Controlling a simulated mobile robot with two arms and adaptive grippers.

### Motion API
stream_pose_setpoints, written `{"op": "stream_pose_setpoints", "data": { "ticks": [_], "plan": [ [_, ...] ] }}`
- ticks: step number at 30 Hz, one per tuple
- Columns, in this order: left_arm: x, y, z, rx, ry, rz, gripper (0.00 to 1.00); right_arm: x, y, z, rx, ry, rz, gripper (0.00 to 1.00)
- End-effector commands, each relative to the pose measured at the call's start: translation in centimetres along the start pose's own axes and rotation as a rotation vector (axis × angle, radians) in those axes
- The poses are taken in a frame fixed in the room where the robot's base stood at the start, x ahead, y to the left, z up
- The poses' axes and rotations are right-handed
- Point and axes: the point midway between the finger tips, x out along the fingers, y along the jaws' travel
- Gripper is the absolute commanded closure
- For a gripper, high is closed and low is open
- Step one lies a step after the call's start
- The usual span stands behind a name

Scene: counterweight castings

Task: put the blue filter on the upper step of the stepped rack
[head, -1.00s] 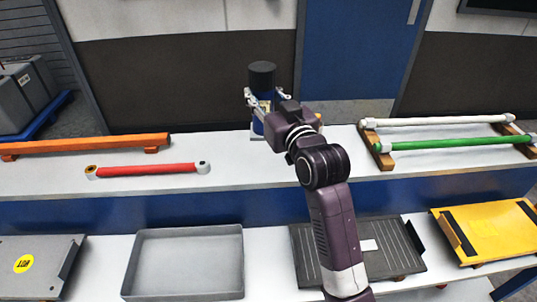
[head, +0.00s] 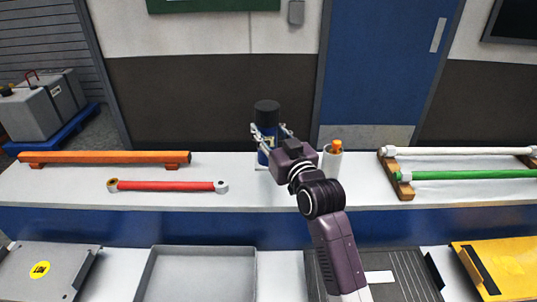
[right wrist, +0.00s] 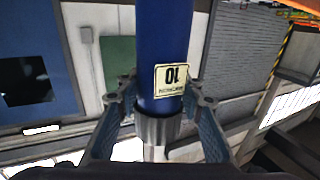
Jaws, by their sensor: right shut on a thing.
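The blue filter (head: 266,142) is a blue cylinder with a black cap, upright over the upper step (head: 75,185) of the white stepped rack. My right gripper (head: 268,130) is around it, reaching from the front. In the right wrist view the blue filter (right wrist: 162,45) stands between both fingers (right wrist: 160,105), with a label reading 10 and a grey ribbed collar at finger height. The fingers are shut on it. The filter's lower end is partly hidden in the head view, so I cannot tell whether it touches the step. My left gripper is not in view.
On the upper step lie an orange bar (head: 105,157), a red rod (head: 168,186), a white cup with an orange top (head: 332,160), and green and white tubes (head: 470,175) on wooden cradles. The lower step holds a grey tray (head: 150,270), plates and a yellow panel (head: 510,268).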

Motion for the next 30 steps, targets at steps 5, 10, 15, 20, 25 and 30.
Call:
{"op": "stream_pose_setpoints", "data": {
  "ticks": [5,10,15,20,25,30],
  "plan": [
    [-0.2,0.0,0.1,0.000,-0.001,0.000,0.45,0.0,0.0,2.6,-0.001,0.006,0.000,1.00],
    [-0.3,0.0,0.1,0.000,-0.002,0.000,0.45,0.0,0.0,3.8,0.000,0.007,0.000,1.00],
    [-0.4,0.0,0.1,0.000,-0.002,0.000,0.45,0.0,0.1,6.4,-0.002,0.005,0.001,1.00],
    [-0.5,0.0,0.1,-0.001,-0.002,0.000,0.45,0.0,0.0,7.5,-0.001,0.009,0.000,1.00],
    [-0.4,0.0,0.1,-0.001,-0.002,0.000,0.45,0.0,0.0,7.6,-0.001,0.010,0.000,1.00],
    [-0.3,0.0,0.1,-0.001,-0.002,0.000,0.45,0.0,0.0,7.9,-0.001,0.009,0.000,1.00]
  ]
}}
